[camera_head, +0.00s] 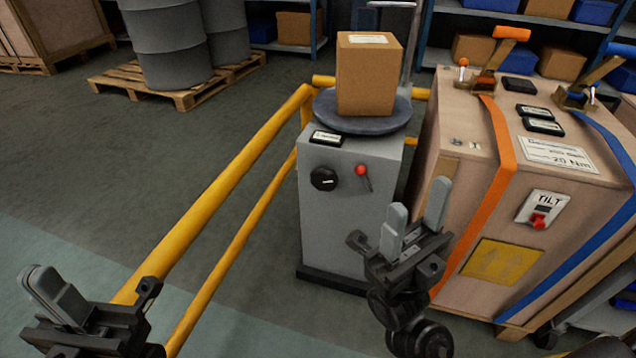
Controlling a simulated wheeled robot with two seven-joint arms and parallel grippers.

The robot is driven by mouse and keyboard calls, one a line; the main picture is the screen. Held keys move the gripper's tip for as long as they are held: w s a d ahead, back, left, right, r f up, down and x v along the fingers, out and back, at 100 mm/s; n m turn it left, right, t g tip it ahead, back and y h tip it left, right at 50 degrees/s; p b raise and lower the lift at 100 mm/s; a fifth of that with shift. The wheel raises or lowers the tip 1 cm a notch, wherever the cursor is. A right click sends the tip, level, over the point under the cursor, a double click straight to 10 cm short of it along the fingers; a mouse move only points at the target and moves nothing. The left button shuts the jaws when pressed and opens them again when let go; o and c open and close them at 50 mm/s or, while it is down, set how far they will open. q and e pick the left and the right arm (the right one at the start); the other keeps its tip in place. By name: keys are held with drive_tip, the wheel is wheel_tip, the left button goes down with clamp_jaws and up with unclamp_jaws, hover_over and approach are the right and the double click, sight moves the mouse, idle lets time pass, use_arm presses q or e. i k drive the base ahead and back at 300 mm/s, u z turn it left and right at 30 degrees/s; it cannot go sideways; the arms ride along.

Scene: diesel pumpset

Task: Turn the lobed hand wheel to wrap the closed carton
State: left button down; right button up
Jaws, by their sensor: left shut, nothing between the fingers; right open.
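The closed brown carton (365,80) stands upright on a round dark turntable (330,112) on top of a grey machine (330,230). The black lobed hand wheel (323,179) is on the machine's front face, at the upper left. A lever with a red ball knob (362,171) is to its right. My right gripper (418,202) is open and empty, at the lower right of the machine, apart from the hand wheel. My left gripper (40,276) is shut and empty at the lower left, far from the machine.
Yellow guard rails (225,182) run along the left side, between my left gripper and the machine. A large strapped wooden crate (530,180) stands close on the right. Grey drums (165,45) on a pallet (185,98) are behind. The floor on the left is clear.

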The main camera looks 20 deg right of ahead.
sight(324, 178)
drive_tip(key=z, duration=0.05)
drive_tip(key=k, duration=1.3)
drive_tip(key=u, duration=0.5)
drive_tip(key=i, duration=0.65)
drive_tip(key=u, duration=0.25)
